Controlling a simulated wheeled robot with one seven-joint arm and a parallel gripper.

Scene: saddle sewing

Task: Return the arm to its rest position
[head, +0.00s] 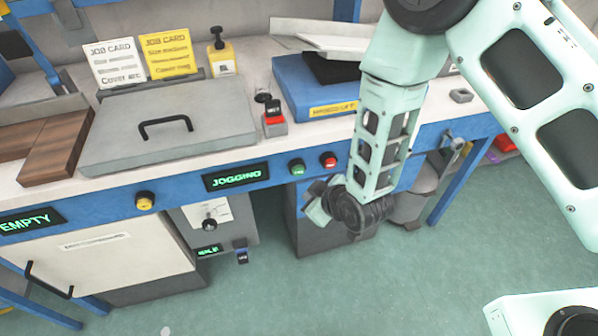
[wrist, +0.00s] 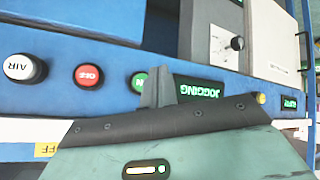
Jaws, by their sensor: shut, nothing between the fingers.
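My pale green arm (head: 383,135) comes in from the upper right and hangs down in front of the bench's blue front rail. Its wrist end, with a dark round joint (head: 352,208), is below the red and green buttons. In the head view the fingers are hard to make out behind the wrist. In the wrist view my gripper (wrist: 158,86) shows as dark grey fingers together, with nothing held. Behind them are the green button (wrist: 138,82), the red OFF button (wrist: 88,77) and the JOGGING display (wrist: 203,88), which reads upside down.
The bench top holds a grey lidded box (head: 170,125), job cards (head: 115,62), a yellow bottle (head: 221,55) and a blue device (head: 310,88) close behind my arm. A white AIR button (wrist: 25,69) is on the rail. The green floor (head: 260,300) in front is clear.

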